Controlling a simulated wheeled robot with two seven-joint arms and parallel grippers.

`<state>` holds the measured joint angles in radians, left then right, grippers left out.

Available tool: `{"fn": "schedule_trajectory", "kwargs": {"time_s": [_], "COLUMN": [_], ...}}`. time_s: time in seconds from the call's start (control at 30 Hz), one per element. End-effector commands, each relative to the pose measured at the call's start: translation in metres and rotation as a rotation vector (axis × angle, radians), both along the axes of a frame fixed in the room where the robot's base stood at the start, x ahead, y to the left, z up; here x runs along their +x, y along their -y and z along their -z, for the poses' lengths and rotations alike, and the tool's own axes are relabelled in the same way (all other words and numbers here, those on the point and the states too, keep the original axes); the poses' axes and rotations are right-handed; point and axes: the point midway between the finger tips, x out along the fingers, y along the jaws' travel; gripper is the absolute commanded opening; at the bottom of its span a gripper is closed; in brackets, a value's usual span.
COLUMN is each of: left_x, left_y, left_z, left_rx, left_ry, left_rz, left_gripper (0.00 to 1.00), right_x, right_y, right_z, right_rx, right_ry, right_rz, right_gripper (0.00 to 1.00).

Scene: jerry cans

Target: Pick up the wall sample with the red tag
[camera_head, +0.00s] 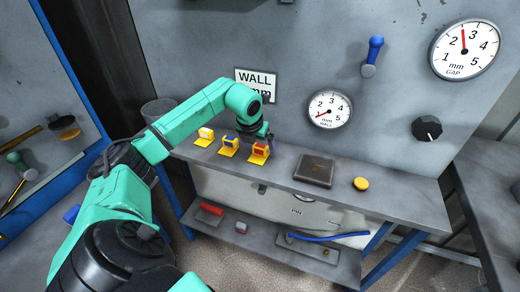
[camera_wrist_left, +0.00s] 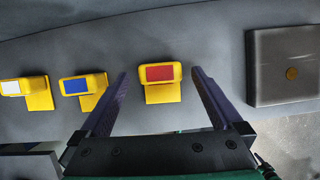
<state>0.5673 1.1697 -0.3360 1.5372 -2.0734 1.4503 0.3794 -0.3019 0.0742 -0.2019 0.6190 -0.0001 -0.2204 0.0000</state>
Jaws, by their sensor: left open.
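The wall sample with the red tag (camera_head: 259,152) is a small yellow bracket on the grey shelf, the rightmost of three in a row. It also shows in the left wrist view (camera_wrist_left: 160,74), upright between the fingertips of my left gripper (camera_wrist_left: 160,75). The fingers are open on either side of it with gaps, and they do not appear to touch it. In the head view my left gripper (camera_head: 263,138) is just above and beside the sample. My right gripper is not in view.
The blue-tagged sample (camera_wrist_left: 84,85) and the white-tagged sample (camera_wrist_left: 28,90) stand left of the red one. A dark square block (camera_head: 314,170) and a yellow button (camera_head: 361,184) are to the right. A grey panel with a WALL dial (camera_head: 329,110) rises behind.

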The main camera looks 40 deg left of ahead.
Motion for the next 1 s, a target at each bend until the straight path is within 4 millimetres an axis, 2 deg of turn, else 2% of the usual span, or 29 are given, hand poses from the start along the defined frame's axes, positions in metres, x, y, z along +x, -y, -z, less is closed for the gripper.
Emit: {"fn": "schedule_trajectory", "kwargs": {"time_s": [0.1,0.3,0.37,0.4,0.53,0.83,1.0], "left_x": [0.006,0.007,0.007,0.007,0.007,0.007,0.008], "left_y": [-0.001,-0.002,-0.002,-0.002,-0.002,-0.002,-0.002], "left_z": [0.013,0.016,0.016,0.016,0.016,0.013,-0.009], "left_rx": [-0.002,0.0,-0.001,-0.001,-0.001,-0.001,-0.001], "left_ry": [0.001,0.002,0.002,0.002,0.002,0.003,0.007], "left_rz": [0.001,0.001,0.002,0.002,0.002,0.002,0.001], "left_gripper": [1.0,1.0,0.81,0.66,0.16,0.14,0.14], "right_x": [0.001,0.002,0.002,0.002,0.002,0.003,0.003], "right_y": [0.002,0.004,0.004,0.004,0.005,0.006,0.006], "right_z": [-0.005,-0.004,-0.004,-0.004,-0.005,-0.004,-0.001], "right_rx": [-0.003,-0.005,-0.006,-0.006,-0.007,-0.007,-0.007], "right_ry": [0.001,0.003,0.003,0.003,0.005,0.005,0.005], "right_rz": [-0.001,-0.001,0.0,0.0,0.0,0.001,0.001], "right_gripper": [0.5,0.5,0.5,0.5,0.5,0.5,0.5]}}
